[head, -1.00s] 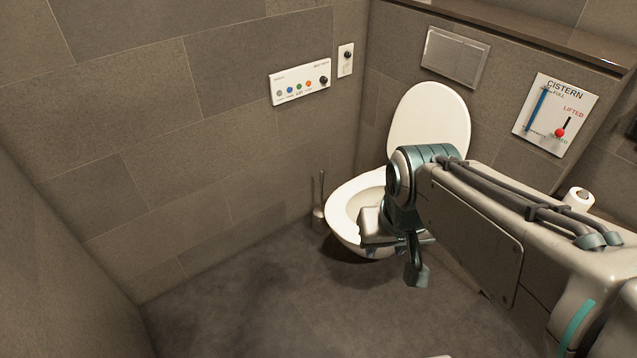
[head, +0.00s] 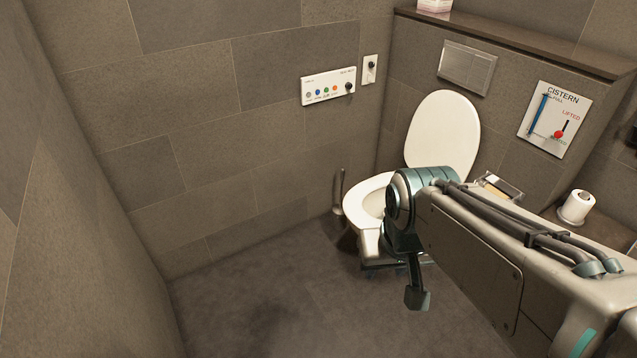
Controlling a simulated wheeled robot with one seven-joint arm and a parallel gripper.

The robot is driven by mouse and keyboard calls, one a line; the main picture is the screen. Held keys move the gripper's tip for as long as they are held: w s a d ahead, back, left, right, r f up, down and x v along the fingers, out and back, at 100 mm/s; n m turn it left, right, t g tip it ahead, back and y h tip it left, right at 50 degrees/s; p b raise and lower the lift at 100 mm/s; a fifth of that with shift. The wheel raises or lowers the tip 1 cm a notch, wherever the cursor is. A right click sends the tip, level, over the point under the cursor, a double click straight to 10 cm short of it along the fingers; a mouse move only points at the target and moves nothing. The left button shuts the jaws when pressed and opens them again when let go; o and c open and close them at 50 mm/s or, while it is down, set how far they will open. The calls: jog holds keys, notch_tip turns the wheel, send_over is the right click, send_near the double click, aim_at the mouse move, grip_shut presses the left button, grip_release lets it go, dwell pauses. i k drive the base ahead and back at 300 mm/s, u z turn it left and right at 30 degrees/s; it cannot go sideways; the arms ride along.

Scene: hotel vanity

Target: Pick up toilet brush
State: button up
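The toilet brush (head: 341,190) stands upright on the floor in the corner, just left of the toilet bowl. Its thin dark handle rises from a small pale holder by the wall. My gripper (head: 416,294) hangs down at the end of my arm, in front of the toilet and to the right of the brush in the picture. It appears clear of the brush, with nothing visible held. The gripper is seen at an angle and partly hidden by my own wrist, so its finger opening is unclear.
The white toilet (head: 362,220) with raised lid (head: 443,135) stands right of the brush, partly hidden by my arm. A toilet roll (head: 577,207) is at right. A tissue box (head: 435,5) sits on the ledge. Walls close in left and behind; the floor (head: 270,300) at front left is clear.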

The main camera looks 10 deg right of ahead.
aim_at(337, 209)
jog(key=u, duration=0.7)
jog(key=i, duration=2.65)
jog(key=z, duration=1.35)
jog(key=i, duration=0.7)
jog(key=z, duration=0.75)
